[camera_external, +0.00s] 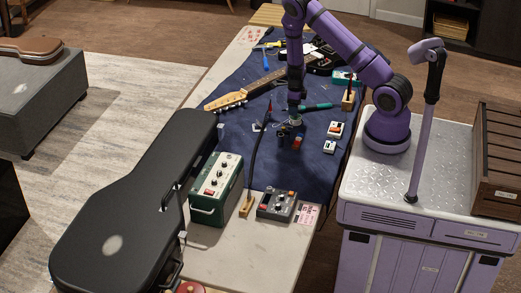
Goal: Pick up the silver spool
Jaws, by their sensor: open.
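A small silvery, pale-rimmed round piece that looks like the silver spool (296,121) is on the dark blue cloth (232,129), around the middle of the table. My gripper (294,110) points straight down just above it, with its jaws open. The gripper covers part of that spot, and the picture is too small to tell whether the fingers are beside the spool or still over it.
Small dark and red parts (297,141) stand close in front. A teal-handled tool (316,106) lies to the right, a guitar neck (262,83) to the left. A green amplifier (213,190), a grey pedal (276,205) and a black guitar case (130,205) are nearer.

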